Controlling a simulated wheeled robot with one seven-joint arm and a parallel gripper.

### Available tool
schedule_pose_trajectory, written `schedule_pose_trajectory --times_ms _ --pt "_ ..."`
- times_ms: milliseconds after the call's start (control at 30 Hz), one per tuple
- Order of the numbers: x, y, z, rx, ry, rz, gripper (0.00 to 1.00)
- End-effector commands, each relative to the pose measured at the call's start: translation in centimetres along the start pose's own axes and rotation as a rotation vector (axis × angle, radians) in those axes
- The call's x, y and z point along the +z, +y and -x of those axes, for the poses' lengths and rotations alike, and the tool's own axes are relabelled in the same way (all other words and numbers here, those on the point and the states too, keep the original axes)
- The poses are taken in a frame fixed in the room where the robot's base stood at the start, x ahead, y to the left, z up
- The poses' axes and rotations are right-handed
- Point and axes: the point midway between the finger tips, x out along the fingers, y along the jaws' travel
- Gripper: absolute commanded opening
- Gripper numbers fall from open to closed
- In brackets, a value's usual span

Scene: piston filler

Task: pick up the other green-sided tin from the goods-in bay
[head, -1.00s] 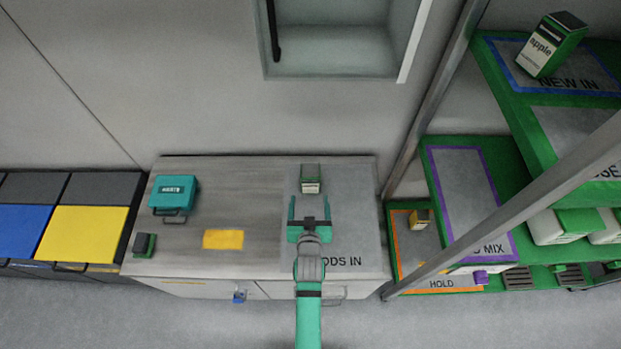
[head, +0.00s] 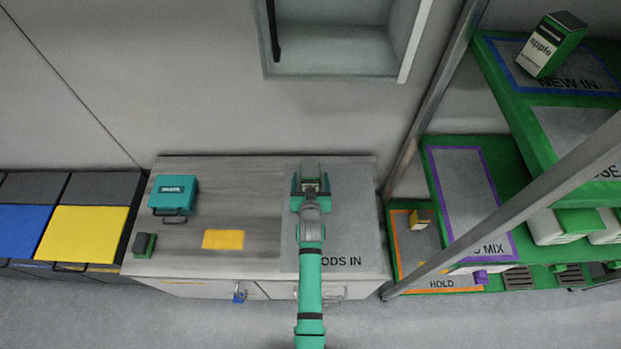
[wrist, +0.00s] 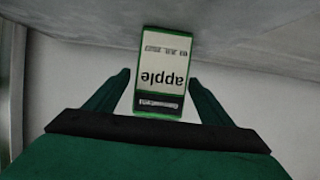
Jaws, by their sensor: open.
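The green-sided tin (wrist: 162,75) shows in the wrist view with a white label reading "apple", upside down in the picture. It sits between the two open fingers of my gripper (wrist: 160,88), with small gaps visible on both sides. In the head view my gripper (head: 310,186) is over the goods-in bay (head: 350,225), around the tin (head: 309,166), whose top shows just beyond the palm. The tin's lower part is hidden by my gripper there. Another green-sided tin (head: 552,45), also labelled "apple", stands on the NEW IN area of the upper right shelf.
A teal case (head: 174,194), a small dark green-sided block (head: 144,245) and a yellow patch (head: 223,240) are left on the counter. A slanting shelf post (head: 520,205) stands at right. A small yellow-fronted item (head: 420,219) stands on HOLD. The bay's front is clear.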

Motion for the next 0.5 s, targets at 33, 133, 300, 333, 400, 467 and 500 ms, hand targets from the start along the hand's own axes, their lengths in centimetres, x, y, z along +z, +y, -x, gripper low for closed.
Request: schedule_pose_trajectory --times_ms 33,133,300,333,400,467,500 --pt "0.04 -0.02 -0.64 0.0 -0.001 0.001 0.75" --pt "0.0 -0.02 -1.36 0.0 0.0 0.001 0.75" --pt "0.04 -0.01 -1.54 0.0 0.0 0.001 0.75" --pt "0.04 -0.01 -1.53 0.0 0.0 0.001 0.75" --pt "0.04 -0.01 -1.53 0.0 0.0 0.001 0.75" --pt "0.04 -0.01 -1.52 0.0 0.0 0.0 0.61" --pt "0.04 -0.01 -1.52 0.0 0.0 0.0 0.51"
